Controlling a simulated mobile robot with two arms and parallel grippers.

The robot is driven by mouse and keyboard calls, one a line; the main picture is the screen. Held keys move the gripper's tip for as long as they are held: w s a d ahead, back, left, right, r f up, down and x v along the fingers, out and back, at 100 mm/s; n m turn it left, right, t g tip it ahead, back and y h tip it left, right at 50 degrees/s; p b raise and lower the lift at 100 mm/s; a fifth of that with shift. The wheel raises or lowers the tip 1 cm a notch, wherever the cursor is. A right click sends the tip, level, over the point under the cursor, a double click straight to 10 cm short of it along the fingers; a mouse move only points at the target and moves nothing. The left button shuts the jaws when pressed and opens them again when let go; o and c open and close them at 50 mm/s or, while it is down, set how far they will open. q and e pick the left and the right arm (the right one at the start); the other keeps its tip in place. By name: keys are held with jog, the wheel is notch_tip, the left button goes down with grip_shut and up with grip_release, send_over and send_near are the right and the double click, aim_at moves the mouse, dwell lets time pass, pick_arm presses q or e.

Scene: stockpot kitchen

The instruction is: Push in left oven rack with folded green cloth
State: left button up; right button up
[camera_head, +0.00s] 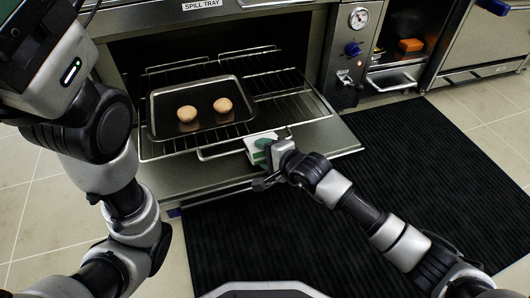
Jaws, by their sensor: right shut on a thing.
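The oven rack (285,97) is a wire rack that sticks out of the open oven over its lowered door (333,134). A dark tray (222,93) with two round buns (222,105) lies on the rack. My right gripper (270,155) is at the front edge of the rack and is shut on the folded green cloth (259,143), which is green and white. The cloth is at the rack's front bar (222,152); whether it touches the bar is hard to tell. My left arm comes in at the left, and its gripper is out of view.
A black ribbed mat (400,170) covers the floor in front of the oven. To the right are a panel with a gauge (358,18) and a blue knob (353,49), and an open compartment with an orange item (411,45).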

aim_at(258, 138)
jog(key=shift+w+a+f+b, duration=0.1)
jog(key=shift+w+a+b, duration=0.1)
jog(key=shift+w+b, duration=0.4)
jog(key=shift+w+a+b, duration=0.2)
jog(key=shift+w+b, duration=0.25)
jog(key=shift+w, duration=0.35)
jog(key=shift+a, duration=0.1)
jog(key=shift+w+a+b, duration=0.2)
jog(key=shift+w+b, duration=0.35)
jog(key=shift+w, duration=0.05)
jog(key=shift+w+a+b, duration=0.15)
jog(key=shift+w+b, duration=0.4)
jog(key=shift+w, duration=0.25)
jog(key=shift+a, duration=0.1)
